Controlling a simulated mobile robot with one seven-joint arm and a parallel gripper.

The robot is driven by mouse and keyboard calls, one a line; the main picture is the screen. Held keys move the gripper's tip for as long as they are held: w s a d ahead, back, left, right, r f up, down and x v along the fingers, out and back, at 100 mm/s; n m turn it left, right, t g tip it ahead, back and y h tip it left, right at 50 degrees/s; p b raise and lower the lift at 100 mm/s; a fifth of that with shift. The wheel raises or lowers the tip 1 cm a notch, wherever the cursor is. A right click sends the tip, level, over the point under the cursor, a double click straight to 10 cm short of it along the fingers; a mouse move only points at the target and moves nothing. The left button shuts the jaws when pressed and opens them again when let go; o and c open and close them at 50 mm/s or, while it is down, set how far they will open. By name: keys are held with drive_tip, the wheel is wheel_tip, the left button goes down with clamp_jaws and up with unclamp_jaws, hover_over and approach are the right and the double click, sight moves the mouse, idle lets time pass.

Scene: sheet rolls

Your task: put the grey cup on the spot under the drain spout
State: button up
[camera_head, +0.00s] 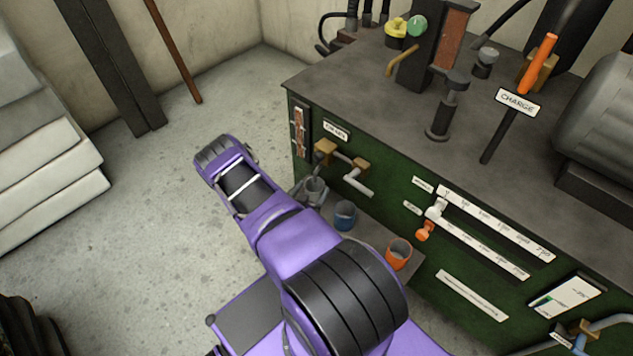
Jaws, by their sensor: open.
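The grey cup (315,188) stands at the left end of a low grey ledge (373,236) on the green machine's front. My gripper (302,191) is only partly in view beside the cup's left side, mostly behind my purple arm. It is open; I cannot tell whether a finger touches the cup. Above and right of the cup are brass fittings (326,147) under a small white label, with a grey spout pipe (358,184) angled down to the right. The spot under the spout cannot be made out.
A blue cup (345,214) and an orange cup (399,253) stand on the same ledge, right of the grey cup. Bare floor (165,210) lies left; stacked pale sheets (50,185) stand farther left.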

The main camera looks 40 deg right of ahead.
drive_tip(key=v, duration=0.6)
drive_tip(key=shift+a+p, duration=0.2)
drive_tip(key=shift+p, duration=0.1)
